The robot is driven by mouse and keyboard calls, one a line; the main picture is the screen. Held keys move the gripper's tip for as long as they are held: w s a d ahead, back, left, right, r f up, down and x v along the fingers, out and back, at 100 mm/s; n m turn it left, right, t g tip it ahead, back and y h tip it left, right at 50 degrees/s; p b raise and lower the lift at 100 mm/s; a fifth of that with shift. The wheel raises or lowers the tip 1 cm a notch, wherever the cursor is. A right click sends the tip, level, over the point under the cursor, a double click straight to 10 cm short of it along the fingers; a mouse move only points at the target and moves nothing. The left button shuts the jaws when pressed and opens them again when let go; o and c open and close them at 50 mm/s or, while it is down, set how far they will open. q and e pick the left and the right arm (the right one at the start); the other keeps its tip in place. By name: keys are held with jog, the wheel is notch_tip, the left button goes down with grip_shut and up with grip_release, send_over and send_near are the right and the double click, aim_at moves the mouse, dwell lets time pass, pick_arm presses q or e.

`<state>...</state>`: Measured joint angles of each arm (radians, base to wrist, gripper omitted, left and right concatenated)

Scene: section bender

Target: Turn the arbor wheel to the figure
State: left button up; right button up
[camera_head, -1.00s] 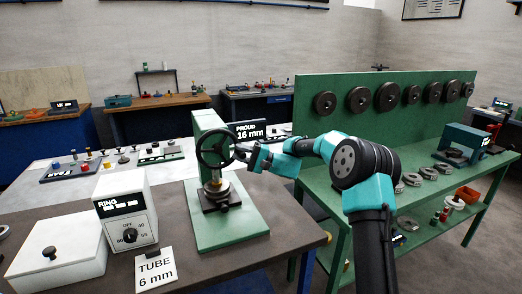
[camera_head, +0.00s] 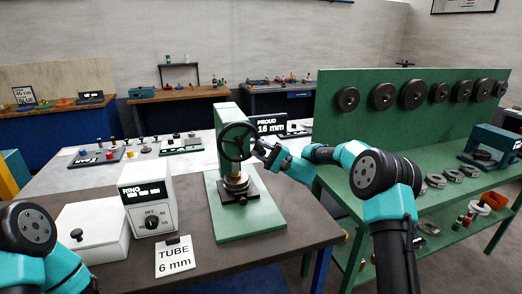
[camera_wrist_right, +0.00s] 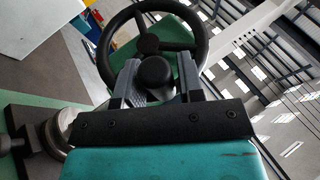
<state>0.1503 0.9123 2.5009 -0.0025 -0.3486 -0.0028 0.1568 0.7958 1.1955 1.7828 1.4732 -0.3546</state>
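The arbor wheel (camera_head: 237,142) is a dark spoked handwheel on a green press (camera_head: 227,116) with a green base. It also shows in the right wrist view (camera_wrist_right: 202,38). My right gripper (camera_head: 259,149) is at the wheel's right side. In the right wrist view its fingers (camera_wrist_right: 158,82) flank the wheel's black handle knob (camera_wrist_right: 155,71) closely on both sides and look closed on it. A black display (camera_head: 270,124) behind the press reads PROUD and what looks like 16 mm. A white card (camera_head: 174,258) reads TUBE 6 mm. My left arm shows at lower left, its gripper out of view.
A white RING box (camera_head: 148,205) with a dial and a white lidded box (camera_head: 93,232) stand left of the press. A green rack (camera_head: 335,128) with several dark discs stands to the right. Small parts lie on the pale surface behind.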

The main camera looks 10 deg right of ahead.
jog(key=shift+o, duration=1.3)
jog(key=v, duration=1.7)
jog(key=shift+s+d, duration=0.15)
